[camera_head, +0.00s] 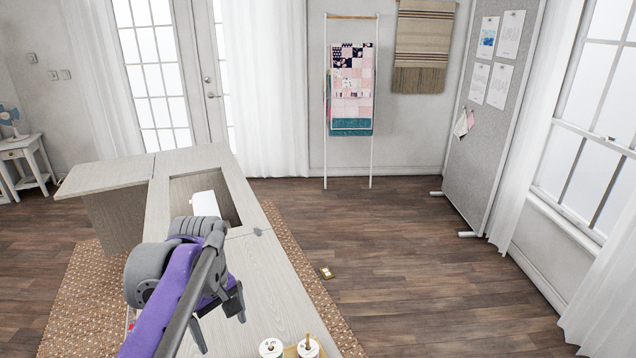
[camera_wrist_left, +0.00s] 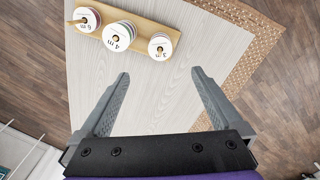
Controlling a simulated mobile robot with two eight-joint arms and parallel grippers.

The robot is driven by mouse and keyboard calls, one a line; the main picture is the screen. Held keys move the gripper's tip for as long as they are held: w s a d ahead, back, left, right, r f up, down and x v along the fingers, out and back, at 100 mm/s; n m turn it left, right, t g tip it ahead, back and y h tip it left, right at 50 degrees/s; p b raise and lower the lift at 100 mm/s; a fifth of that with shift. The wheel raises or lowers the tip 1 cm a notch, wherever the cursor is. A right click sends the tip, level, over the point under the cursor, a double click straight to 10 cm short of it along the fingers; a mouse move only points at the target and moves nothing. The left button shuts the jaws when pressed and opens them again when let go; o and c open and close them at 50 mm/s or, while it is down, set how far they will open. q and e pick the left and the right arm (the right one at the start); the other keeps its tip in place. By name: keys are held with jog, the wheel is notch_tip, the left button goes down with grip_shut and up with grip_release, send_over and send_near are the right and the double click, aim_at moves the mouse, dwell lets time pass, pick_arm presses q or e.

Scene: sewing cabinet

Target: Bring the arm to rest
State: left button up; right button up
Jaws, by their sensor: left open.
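My left arm comes in from the lower left in the head view. Its gripper (camera_head: 218,321) hangs over the pale wooden cabinet top (camera_head: 265,290). In the left wrist view the left gripper (camera_wrist_left: 159,76) shows two grey fingers spread apart with nothing between them. Bare cabinet top (camera_wrist_left: 160,105) lies beneath the fingers. My right gripper is not in view.
A wooden rack (camera_wrist_left: 142,18) with labelled spools lies beyond the fingertips. One spool (camera_head: 307,347) shows at the head view's bottom edge. The cabinet has a rectangular opening (camera_head: 232,205) with a white object (camera_head: 206,180) in it. Open floor (camera_head: 420,260) lies right.

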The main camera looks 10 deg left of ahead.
pick_arm(q)
jog(key=s+d+f+m+t+p, duration=0.2)
jog(key=s+d+f+m, duration=0.1)
jog(key=s, duration=0.4)
jog(key=s+d+f+m+t+p, duration=0.3)
jog(key=s+f+m, duration=0.2)
jog(key=s+m, duration=0.3)
jog(key=shift+d+p, duration=0.25)
jog(key=shift+p, duration=0.1)
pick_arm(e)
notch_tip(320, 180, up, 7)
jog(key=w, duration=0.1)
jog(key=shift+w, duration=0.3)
pick_arm(q)
jog(key=shift+r, duration=0.1)
jog(key=shift+c, duration=0.3)
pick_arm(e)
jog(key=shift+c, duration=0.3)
